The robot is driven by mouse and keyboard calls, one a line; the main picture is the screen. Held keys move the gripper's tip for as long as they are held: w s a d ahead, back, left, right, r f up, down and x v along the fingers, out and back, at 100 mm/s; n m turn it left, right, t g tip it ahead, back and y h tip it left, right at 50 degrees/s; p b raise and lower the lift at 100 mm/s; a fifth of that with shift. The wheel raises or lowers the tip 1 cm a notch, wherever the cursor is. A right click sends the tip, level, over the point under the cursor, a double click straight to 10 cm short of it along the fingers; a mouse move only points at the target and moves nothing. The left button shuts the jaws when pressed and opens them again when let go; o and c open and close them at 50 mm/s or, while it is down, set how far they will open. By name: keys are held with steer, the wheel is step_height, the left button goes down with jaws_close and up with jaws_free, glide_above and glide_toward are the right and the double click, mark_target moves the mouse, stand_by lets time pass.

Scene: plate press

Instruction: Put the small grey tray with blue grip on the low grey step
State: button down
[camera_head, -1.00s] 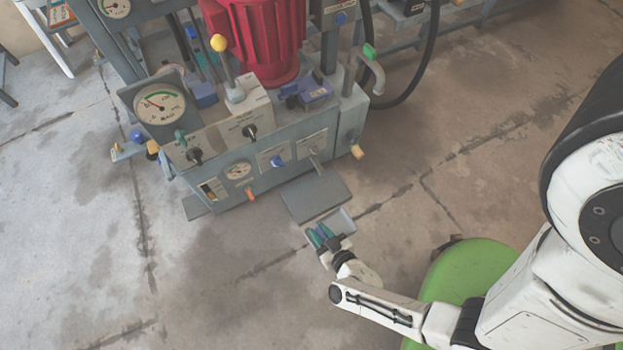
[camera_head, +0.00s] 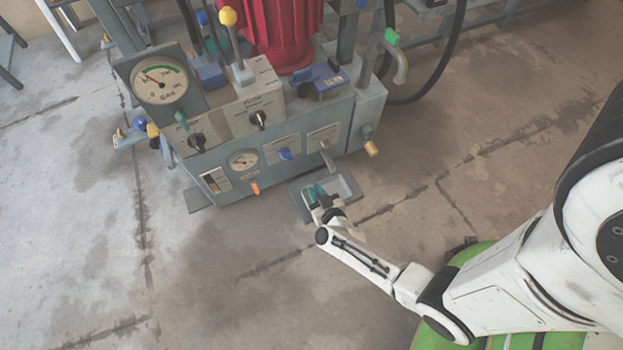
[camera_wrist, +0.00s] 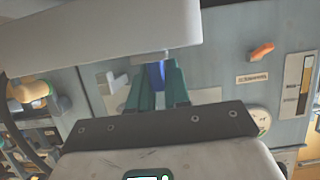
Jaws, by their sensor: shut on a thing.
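The small grey tray (camera_head: 343,186) is at the foot of the press, over the low grey step (camera_head: 300,205). In the head view the tray covers much of the step, and I cannot tell whether it touches it or hovers just above. My gripper (camera_head: 316,192) is shut on the tray's blue grip at the tray's left side. In the wrist view the green fingers of my gripper (camera_wrist: 160,85) close around the blue grip (camera_wrist: 156,74), and a pale tray wall (camera_wrist: 100,30) fills the upper left.
The grey press body (camera_head: 270,140) stands right behind the step, with levers, knobs and gauges. A grey lever (camera_head: 328,158) sticks out just above the tray. An orange knob (camera_head: 254,188) is left of it. Open concrete floor (camera_head: 190,280) lies in front.

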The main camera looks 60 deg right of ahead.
mark_target(311, 186)
steer(key=shift+w+d, duration=0.45)
steer(key=shift+w, duration=0.15)
steer(key=shift+w+d, duration=0.4)
steer(key=shift+w, duration=0.2)
steer(key=shift+w+d+b, duration=0.3)
steer(key=shift+w+b, duration=0.1)
step_height(311, 186, down, 4)
steer(key=b, duration=0.3)
steer(key=shift+s+a+r+b, duration=0.15)
steer(key=shift+r+b, duration=0.05)
steer(key=shift+b, duration=0.1)
steer(key=shift+r, duration=0.1)
steer(key=c, duration=0.9)
jaws_free()
steer(key=shift+c, duration=0.2)
steer(key=shift+s, duration=0.1)
